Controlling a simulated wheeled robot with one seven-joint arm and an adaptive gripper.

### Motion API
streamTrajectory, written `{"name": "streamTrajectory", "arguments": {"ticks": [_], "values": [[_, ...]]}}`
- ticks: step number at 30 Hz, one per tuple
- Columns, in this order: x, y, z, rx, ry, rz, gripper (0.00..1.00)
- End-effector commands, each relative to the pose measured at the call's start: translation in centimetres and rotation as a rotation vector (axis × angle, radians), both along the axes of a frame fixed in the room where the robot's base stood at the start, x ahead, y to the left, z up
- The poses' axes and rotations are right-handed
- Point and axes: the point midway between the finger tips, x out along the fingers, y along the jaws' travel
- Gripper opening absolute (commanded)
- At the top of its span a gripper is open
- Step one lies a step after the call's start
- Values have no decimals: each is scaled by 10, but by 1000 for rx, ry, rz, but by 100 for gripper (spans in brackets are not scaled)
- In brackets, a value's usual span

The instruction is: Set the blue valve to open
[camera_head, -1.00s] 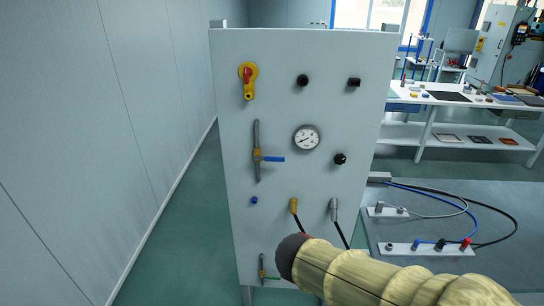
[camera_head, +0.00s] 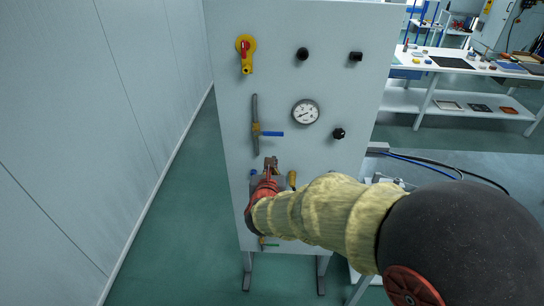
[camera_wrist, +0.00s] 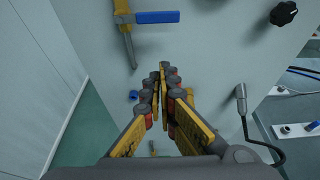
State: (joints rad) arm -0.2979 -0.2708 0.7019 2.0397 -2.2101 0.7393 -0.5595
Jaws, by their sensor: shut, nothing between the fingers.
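The blue valve has a blue lever handle (camera_head: 272,134) on a brass body, set on a vertical grey pipe (camera_head: 255,110) at the panel's left side. The handle points right, level and across the pipe. In the wrist view the blue handle (camera_wrist: 157,17) is at the top, and the pipe (camera_wrist: 130,47) runs down from its left end. My gripper (camera_head: 270,163) is shut and empty in front of the panel, below the handle and apart from it. In the wrist view its fingertips (camera_wrist: 161,72) meet near the middle, below the handle.
A grey hose fitting (camera_wrist: 240,92) is right of my fingers. A wall (camera_head: 100,100) stands left.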

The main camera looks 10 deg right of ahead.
Motion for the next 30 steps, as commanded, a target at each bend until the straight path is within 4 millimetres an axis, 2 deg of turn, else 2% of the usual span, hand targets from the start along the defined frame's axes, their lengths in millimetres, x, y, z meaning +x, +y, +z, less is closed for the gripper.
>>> {"name": "streamTrajectory", "arguments": {"ticks": [12,15,18,21,30], "values": [[69,-24,-28,2,2,-5,0],[83,-29,-28,2,-1,-4,0],[81,-27,-8,3,-3,-4,0],[81,-27,2,4,-1,-4,0],[80,-27,10,4,1,-3,0]]}}
